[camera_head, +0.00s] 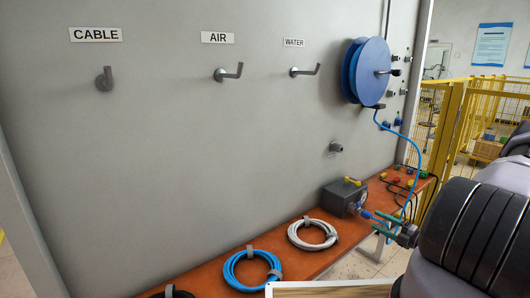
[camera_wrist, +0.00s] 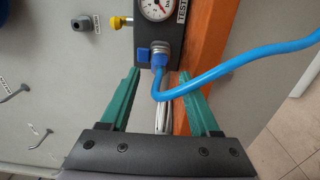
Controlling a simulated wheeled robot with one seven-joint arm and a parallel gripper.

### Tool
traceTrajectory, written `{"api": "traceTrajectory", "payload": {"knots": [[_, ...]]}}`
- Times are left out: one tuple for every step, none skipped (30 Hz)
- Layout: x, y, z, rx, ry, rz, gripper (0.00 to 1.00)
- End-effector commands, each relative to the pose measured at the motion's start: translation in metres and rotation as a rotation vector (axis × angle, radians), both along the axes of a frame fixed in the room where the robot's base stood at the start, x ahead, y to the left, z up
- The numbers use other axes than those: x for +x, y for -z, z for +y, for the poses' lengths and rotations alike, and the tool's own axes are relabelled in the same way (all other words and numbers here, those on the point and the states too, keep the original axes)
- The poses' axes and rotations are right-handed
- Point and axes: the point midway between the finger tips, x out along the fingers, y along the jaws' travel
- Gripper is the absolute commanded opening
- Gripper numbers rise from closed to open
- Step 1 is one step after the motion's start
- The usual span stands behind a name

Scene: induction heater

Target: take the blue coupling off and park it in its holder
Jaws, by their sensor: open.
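The blue coupling (camera_wrist: 158,59) sits on a metal fitting on the dark test box (camera_wrist: 170,28), and a blue hose (camera_wrist: 235,62) leads from it. In the head view the coupling (camera_head: 364,212) shows small at the right side of the box (camera_head: 342,199). My gripper (camera_wrist: 159,76) is open, its green fingers on either side of the hose just short of the coupling, with nothing gripped. In the head view the gripper (camera_head: 379,219) points left at the box. A grey stub fitting (camera_wrist: 83,24) with an unreadable label is on the wall; I cannot tell whether it is the holder.
The box has a gauge (camera_wrist: 157,8) and yellow valve handle (camera_wrist: 118,22). The hose rises to a blue reel (camera_head: 367,72). Wall hooks (camera_head: 226,74) are empty. A yellow fence (camera_head: 452,120) stands right.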

Motion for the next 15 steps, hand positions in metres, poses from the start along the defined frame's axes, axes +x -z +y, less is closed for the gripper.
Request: {"api": "traceTrajectory", "payload": {"knots": [[0.006,0.000,0.006,0.000,-0.003,0.000,0.62],[0.009,0.000,0.009,-0.001,-0.003,-0.001,0.62],[0.014,0.000,0.012,0.000,-0.002,0.000,0.62],[0.017,0.000,0.015,-0.001,-0.004,-0.001,0.62],[0.021,0.000,0.017,-0.001,-0.004,0.000,0.62],[0.025,0.000,0.020,-0.001,-0.003,0.000,0.62],[0.027,0.000,0.022,-0.001,-0.003,0.000,0.62],[0.030,0.000,0.024,-0.001,-0.003,-0.001,0.62],[0.033,0.000,0.026,-0.001,-0.003,-0.001,0.62],[0.035,0.000,0.028,-0.001,-0.003,0.000,0.62],[0.037,0.000,0.029,-0.001,-0.002,0.000,0.62],[0.039,0.000,0.031,-0.001,-0.002,0.001,0.62],[0.040,0.000,0.032,-0.001,-0.002,0.000,0.62],[0.041,0.000,0.032,-0.001,-0.002,0.000,0.62],[0.042,0.000,0.033,-0.001,-0.002,0.001,0.62]]}}
